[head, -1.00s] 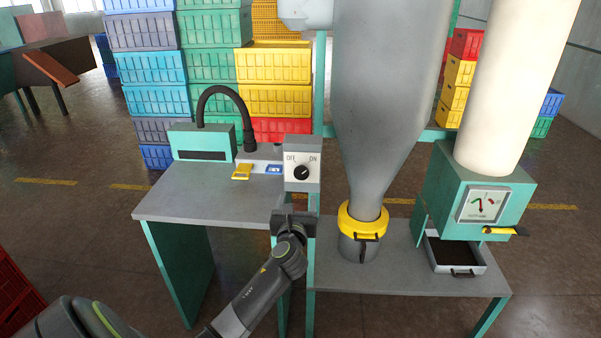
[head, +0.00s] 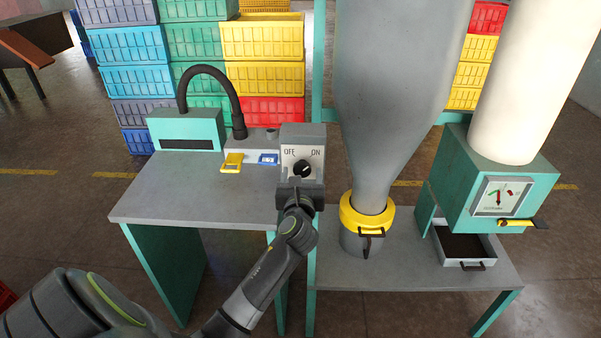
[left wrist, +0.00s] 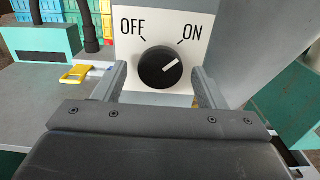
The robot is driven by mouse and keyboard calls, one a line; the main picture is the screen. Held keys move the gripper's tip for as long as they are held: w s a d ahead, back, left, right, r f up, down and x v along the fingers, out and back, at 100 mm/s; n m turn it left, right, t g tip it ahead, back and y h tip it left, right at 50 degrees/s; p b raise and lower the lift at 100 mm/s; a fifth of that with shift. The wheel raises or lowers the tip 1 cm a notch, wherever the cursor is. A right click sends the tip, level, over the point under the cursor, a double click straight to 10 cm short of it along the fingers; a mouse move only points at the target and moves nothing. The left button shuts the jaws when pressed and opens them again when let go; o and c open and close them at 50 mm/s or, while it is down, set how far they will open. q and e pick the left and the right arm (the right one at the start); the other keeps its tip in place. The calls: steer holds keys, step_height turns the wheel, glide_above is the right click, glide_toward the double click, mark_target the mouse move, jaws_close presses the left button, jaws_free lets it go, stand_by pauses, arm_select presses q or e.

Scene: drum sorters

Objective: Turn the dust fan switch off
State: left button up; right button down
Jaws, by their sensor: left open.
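The dust fan switch is a round black knob (head: 302,167) on a white plate marked OFF and ON, set on a grey box (head: 303,136) on a green post. In the left wrist view the knob (left wrist: 160,67) has a white line pointing up and right, toward ON. My left gripper (head: 301,184) is just below and in front of the knob. In the left wrist view its two fingers (left wrist: 160,85) stand open, one on each side of the knob, with gaps between them and it. My right gripper is not in view.
A grey hopper (head: 395,100) with a yellow collar (head: 367,214) stands right of the switch. A green gauge box (head: 495,185) with a drawer (head: 466,248) is farther right. A grey table (head: 195,188) with a black hose (head: 210,75) is on the left.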

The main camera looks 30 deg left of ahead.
arm_select(q)
steer(key=shift+s+d+r, duration=0.1)
steer(key=shift+c, duration=0.9)
steer(key=c, duration=0.8)
